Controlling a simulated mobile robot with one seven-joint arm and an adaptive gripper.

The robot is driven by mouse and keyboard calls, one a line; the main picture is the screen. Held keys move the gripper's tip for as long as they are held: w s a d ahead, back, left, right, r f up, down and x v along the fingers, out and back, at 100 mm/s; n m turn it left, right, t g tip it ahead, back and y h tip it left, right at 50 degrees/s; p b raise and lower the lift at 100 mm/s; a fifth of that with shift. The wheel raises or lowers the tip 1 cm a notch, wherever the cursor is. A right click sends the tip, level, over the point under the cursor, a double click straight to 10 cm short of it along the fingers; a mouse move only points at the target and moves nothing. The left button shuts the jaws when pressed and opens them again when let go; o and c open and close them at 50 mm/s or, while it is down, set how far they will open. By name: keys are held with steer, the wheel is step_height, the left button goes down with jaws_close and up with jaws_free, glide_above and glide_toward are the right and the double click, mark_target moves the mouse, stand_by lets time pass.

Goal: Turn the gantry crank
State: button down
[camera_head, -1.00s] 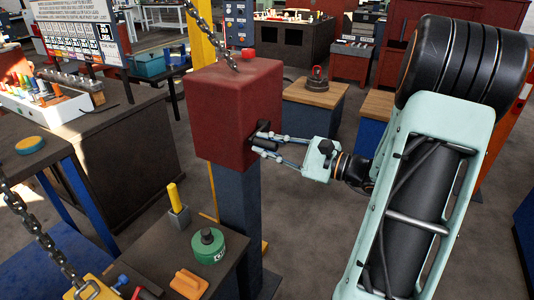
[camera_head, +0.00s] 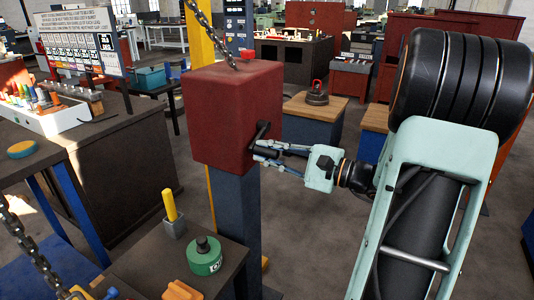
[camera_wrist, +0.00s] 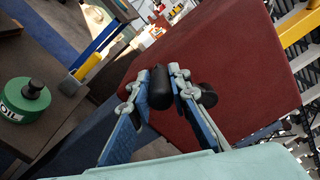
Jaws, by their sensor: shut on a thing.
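The gantry crank is a black arm (camera_head: 262,131) with a black handle on the side of a dark red box (camera_head: 225,115). The box sits on a blue post (camera_head: 237,215). In the head view the crank arm slants down and left from its upper end to the handle. My gripper (camera_head: 264,152) reaches in from the right and is shut on the crank handle. In the wrist view the black handle (camera_wrist: 160,88) stands between the two fingers, with the red box face (camera_wrist: 225,70) behind it. The fingers partly hide the handle in the head view.
A dark table (camera_head: 150,262) at lower left holds a green oil can (camera_head: 205,258), a yellow-topped block (camera_head: 172,212) and an orange item (camera_head: 182,291). A chain (camera_head: 205,30) hangs above the red box. Open floor (camera_head: 315,235) lies below my arm.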

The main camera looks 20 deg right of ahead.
steer(key=c, duration=1.8)
jaws_free()
steer(key=shift+s+d, duration=0.1)
steer(key=v, duration=1.2)
